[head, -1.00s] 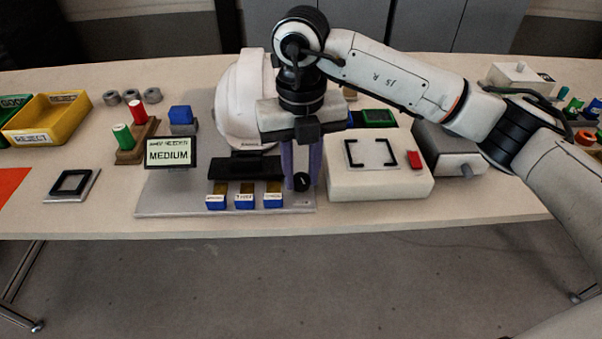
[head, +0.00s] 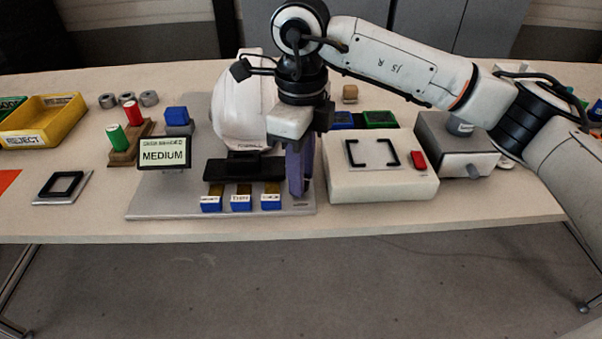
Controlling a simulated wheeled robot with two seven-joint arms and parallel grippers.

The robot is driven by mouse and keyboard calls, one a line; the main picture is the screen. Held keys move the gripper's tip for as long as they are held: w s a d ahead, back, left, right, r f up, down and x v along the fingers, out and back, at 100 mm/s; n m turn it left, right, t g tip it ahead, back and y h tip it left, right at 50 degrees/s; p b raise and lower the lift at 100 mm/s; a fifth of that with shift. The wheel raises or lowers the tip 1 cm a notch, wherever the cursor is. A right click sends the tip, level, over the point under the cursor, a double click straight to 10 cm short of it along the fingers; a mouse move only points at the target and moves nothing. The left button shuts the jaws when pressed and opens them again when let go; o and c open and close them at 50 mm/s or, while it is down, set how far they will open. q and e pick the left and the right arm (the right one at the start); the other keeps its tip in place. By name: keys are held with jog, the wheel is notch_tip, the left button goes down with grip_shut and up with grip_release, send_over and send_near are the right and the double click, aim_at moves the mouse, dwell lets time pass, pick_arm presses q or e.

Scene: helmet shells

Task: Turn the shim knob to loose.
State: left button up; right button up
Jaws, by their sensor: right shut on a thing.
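My right gripper (head: 298,190) reaches down over the right front of the grey fixture plate (head: 160,202). Its purple fingers are close together, shut on the shim knob. The fingers hide the knob, so I cannot see its pointer. A small display (head: 163,154) at the plate's left reads MEDIUM, with a smaller line above that I cannot read. A white helmet shell (head: 236,115) stands on the fixture behind a black block (head: 240,169). My left gripper is not in view.
Several blue-fronted labelled blocks (head: 240,203) stand left of the gripper. A white box with a black frame mark and red button (head: 380,182) is close on its right. A yellow REJECT bin (head: 45,125) and a green and red peg stand (head: 130,143) are at left.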

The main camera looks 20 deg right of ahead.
jog(key=shift+n, duration=1.3)
jog(key=shift+r+n, duration=0.1)
jog(key=shift+n, duration=0.2)
jog(key=o, duration=1)
jog(key=shift+o, duration=0.2)
notch_tip(320, 180, up, 10)
jog(key=shift+r+p, duration=0.15)
jog(key=shift+p, duration=0.15)
